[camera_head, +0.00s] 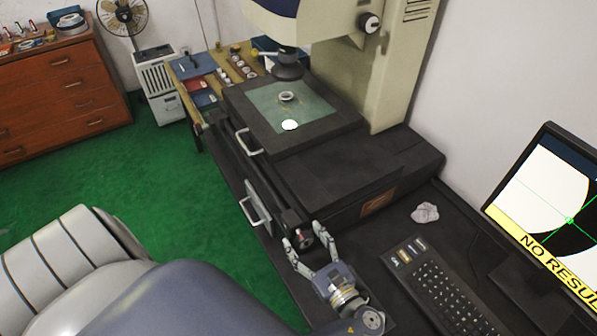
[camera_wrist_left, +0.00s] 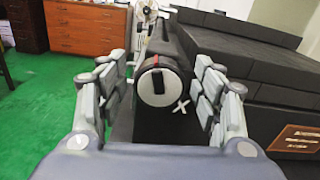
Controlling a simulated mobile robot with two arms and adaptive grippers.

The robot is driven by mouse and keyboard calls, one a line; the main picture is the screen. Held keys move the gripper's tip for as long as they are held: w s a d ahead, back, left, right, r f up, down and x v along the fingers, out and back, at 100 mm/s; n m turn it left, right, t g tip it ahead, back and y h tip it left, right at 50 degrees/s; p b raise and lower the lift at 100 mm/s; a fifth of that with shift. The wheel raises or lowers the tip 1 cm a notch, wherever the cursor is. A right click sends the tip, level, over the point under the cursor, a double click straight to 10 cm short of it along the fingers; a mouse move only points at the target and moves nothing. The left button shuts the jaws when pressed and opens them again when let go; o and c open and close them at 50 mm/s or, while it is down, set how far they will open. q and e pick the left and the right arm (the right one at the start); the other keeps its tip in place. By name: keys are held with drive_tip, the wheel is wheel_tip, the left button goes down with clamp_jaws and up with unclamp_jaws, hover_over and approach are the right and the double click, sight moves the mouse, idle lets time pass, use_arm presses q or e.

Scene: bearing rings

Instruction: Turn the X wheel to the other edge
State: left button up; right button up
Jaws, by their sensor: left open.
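The X wheel (camera_wrist_left: 152,98) is a dark round knob with a pale end face and a black mark, at the near end of a long dark cylinder along the measuring machine's side. A white X label (camera_wrist_left: 181,106) is just to its right. My left gripper (camera_head: 302,236) is open at the machine's near corner. In the left wrist view its fingers (camera_wrist_left: 158,80) stand on either side of the wheel, with visible gaps, so it holds nothing. The machine's glass stage (camera_head: 318,109) carries a small ring (camera_head: 287,96) and a bright light spot. My right gripper is not in view.
A keyboard (camera_head: 440,290) and a monitor (camera_head: 560,215) reading "NO RESUL…" stand to the right. A crumpled cloth (camera_head: 425,213) lies on the dark table. Metal handles (camera_head: 249,143) stick out on the machine's left side. Green floor lies open to the left.

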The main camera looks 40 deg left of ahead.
use_arm(q)
drive_tip(key=shift+d, duration=0.15)
drive_tip(key=c, duration=1.1)
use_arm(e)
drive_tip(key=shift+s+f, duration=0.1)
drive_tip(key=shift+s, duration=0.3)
use_arm(q)
drive_tip(key=shift+n, duration=0.3)
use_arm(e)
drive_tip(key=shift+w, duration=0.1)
